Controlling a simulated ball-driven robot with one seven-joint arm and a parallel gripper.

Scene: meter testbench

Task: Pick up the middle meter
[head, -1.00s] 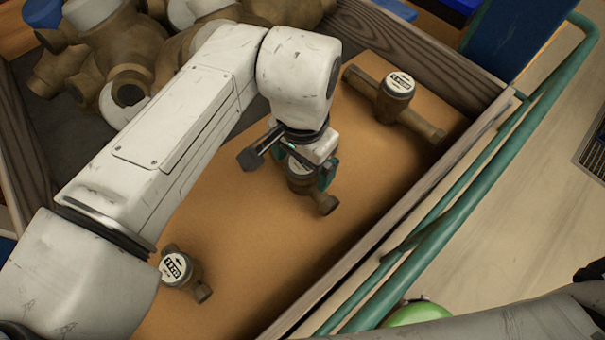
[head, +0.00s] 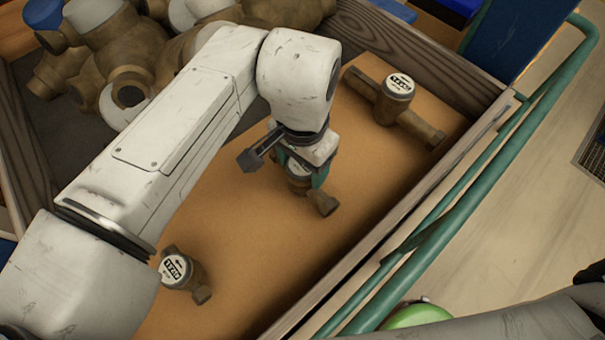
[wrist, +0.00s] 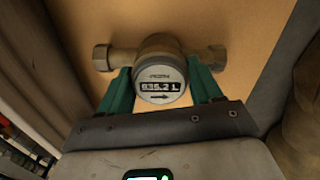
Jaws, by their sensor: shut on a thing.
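The middle meter (head: 298,171) is a brown brass body with a white round dial, partly hidden under my gripper (head: 303,176) in the head view. One pipe end sticks out to the lower right. In the wrist view the meter (wrist: 160,80) lies between the two teal fingers of my gripper (wrist: 160,92), its dial facing the camera and its pipe ends reaching left and right. The fingers are shut on its body from both sides. I cannot tell whether it is clear of the board.
A longer meter (head: 397,95) lies at the back right and a smaller meter (head: 178,270) at the front left of the orange-brown board (head: 250,270). A wooden rim (head: 425,62) borders the board. Several brass bodies (head: 115,45) are heaped at the upper left.

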